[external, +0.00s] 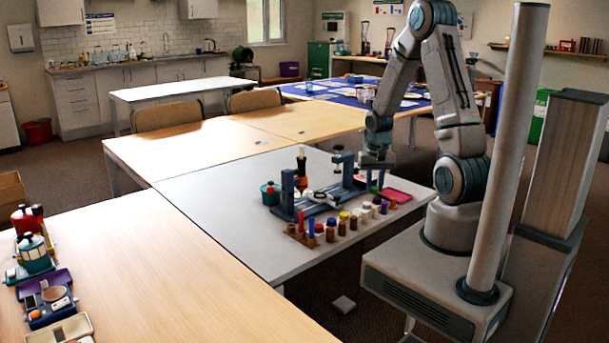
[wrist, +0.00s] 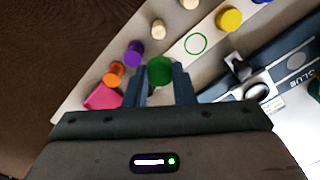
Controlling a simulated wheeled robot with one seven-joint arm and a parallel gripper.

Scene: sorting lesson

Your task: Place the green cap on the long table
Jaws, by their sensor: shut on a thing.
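My gripper (wrist: 161,82) is shut on the green cap (wrist: 160,70), which sits between the fingertips in the wrist view. In the external view my gripper (external: 376,178) hangs over the right part of the grey-topped table (external: 215,195), close to the row of small capped bottles; only a little green shows at its tip. Which table is called the long table cannot be told for sure; a long light-wood table (external: 150,270) adjoins the grey one at the front left.
A strip with a green ring (wrist: 195,43) lies beside the gripper. A blue stand (external: 289,190) is to the left. The wood table's middle is clear.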

